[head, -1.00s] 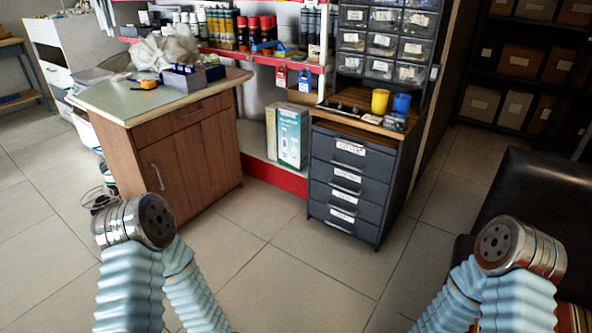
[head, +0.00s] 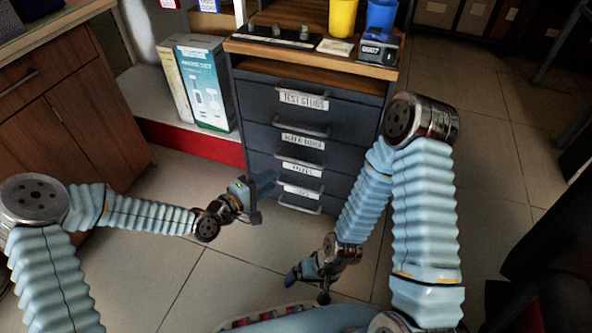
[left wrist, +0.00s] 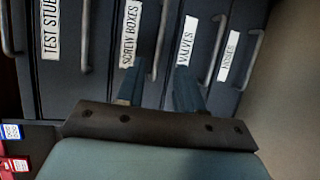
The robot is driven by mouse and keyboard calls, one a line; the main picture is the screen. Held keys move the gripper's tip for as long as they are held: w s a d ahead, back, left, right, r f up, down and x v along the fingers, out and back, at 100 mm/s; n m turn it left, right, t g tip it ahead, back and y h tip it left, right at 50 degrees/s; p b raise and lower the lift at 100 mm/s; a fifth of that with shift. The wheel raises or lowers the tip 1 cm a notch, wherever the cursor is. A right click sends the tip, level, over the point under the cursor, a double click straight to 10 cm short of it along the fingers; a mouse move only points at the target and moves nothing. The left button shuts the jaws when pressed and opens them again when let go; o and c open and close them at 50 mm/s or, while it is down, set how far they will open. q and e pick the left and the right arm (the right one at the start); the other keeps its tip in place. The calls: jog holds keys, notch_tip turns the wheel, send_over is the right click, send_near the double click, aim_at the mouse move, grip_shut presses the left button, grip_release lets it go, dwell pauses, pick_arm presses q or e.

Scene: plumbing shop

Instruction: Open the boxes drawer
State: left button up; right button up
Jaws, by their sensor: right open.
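The grey drawer cabinet (head: 262,117) has stacked drawers with bar handles and white labels. The screw boxes label (head: 302,141) sits below the test stubs label; it also shows in the left wrist view (left wrist: 131,34). A handle bar (left wrist: 160,42) runs beside it there. My left gripper (head: 268,186) is in front of the cabinet's lower left; in the left wrist view (left wrist: 159,88) its fingers are apart, with that bar between them in the picture. Contact cannot be told. No drawer is visibly pulled out. My right gripper (head: 300,277) is open, low and away from the cabinet.
A yellow cup (head: 342,17), a blue cup (head: 381,16) and a small dark box (head: 377,48) stand on the cabinet top. A white-green carton (head: 203,84) stands left of the cabinet. A wooden cabinet (head: 75,120) is farther left. Bare floor lies in front.

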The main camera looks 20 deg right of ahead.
pick_arm(q)
jog(key=b+x, duration=0.1)
jog(key=x, duration=1.1)
jog(key=shift+f, duration=0.1)
grip_shut()
dwell(0.9)
